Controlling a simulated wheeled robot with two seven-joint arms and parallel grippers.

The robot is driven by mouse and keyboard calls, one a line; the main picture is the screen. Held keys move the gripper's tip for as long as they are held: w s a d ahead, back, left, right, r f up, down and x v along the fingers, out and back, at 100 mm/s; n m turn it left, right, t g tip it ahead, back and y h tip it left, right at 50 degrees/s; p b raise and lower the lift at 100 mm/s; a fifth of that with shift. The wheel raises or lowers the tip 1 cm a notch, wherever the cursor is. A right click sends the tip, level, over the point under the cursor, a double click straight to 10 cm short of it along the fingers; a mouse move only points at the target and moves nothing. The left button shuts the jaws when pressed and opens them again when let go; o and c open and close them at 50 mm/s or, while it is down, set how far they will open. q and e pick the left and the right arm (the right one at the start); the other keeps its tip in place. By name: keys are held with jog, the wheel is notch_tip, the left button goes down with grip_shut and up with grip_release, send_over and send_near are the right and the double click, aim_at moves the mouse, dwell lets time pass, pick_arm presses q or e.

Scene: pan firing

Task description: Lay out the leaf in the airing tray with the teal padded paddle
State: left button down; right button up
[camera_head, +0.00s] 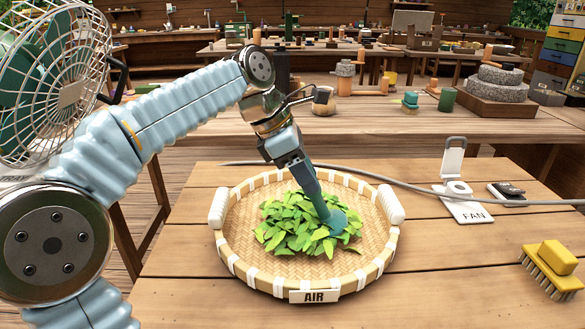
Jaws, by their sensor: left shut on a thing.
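My left gripper (292,165) comes in from the left and is shut on the handle of the teal padded paddle (318,197). The paddle tilts down to the right, and its padded end is at the right side of the leaf heap. The green leaf (285,232) lies in a loose heap around the middle of the tray. The round woven airing tray (247,273) has white-wrapped rim bands, two white side handles and an AIR label in front. Bare weave shows around the heap. My right gripper is not in view.
A fan (70,75) stands at the far left. A FAN card with a switch (458,190), a dark device (507,193) and a yellow brush (552,268) lie right of the tray. A grey cable (420,189) runs behind it.

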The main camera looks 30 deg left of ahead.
pick_arm(q)
jog(key=w+a, duration=0.5)
jog(key=w, duration=0.1)
jog(key=s+a+b, duration=0.2)
jog(key=s, duration=1.3)
jog(key=w+a+p, duration=0.3)
jog(key=w+a, duration=0.1)
jog(key=w, duration=0.4)
notch_tip(320, 180, up, 8)
jog(key=shift+s+a, duration=0.15)
jog(key=shift+s, duration=0.1)
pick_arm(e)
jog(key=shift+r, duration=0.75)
